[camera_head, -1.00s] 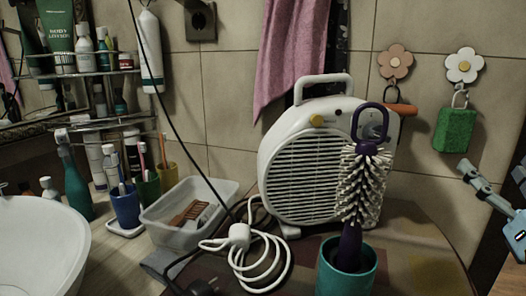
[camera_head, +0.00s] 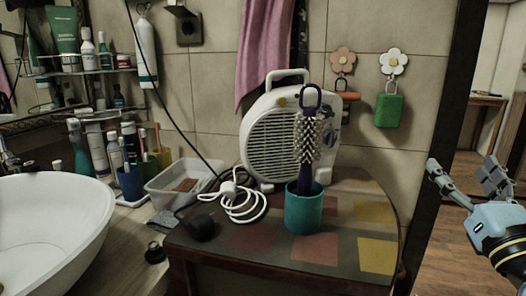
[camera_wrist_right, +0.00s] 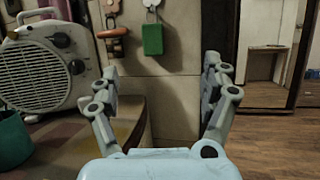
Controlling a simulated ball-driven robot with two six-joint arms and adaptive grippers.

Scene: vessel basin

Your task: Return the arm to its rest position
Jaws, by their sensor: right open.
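My right gripper (camera_head: 462,184) is at the right edge of the head view, to the right of the small table and clear of it. Its fingers are spread apart with nothing between them. The right wrist view shows the same open gripper (camera_wrist_right: 160,95), with tiled wall and floor beyond it. A brush with pale bristles and a purple handle (camera_head: 307,140) stands upright in a teal cup (camera_head: 304,208) on the table. My left gripper is not in view.
The small table (camera_head: 345,255) also carries a white fan heater (camera_head: 268,140) and a coiled white cable (camera_head: 240,208). A white basin (camera_head: 50,225) is at left. A green sponge (camera_head: 388,110) hangs on the wall. Open wooden floor (camera_head: 440,260) lies at right.

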